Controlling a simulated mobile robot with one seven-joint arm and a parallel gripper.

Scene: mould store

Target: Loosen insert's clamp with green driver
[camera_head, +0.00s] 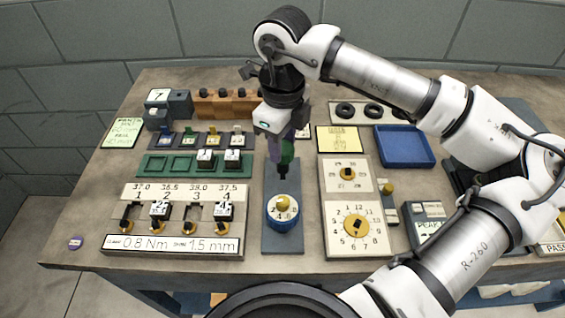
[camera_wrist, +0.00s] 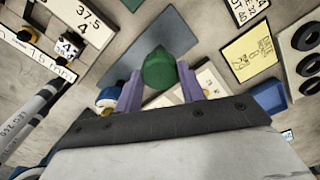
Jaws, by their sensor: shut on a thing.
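My gripper (camera_head: 282,146) is shut on the green driver (camera_head: 288,152) and holds it upright, tip down, above the grey-blue plate (camera_head: 284,181). The driver's green handle (camera_wrist: 159,70) shows between the purple fingers in the wrist view. Below and just in front of the driver is a blue round dial (camera_head: 283,223) with a yellow knob. To the left is a white clamp board (camera_head: 173,244) with slots numbered 1 to 4. Slots 2 and 4 hold black inserts with white tops, one at slot 2 (camera_head: 160,210) and one at slot 4 (camera_head: 224,210). Black and orange clamps (camera_head: 126,224) sit along its front.
A green tray (camera_head: 173,166) behind the board holds two inserts in its right pockets. A wooden rack (camera_head: 226,106) stands at the back. A white dial panel (camera_head: 352,212) is right of the plate. A blue tray (camera_head: 405,146) lies at the back right.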

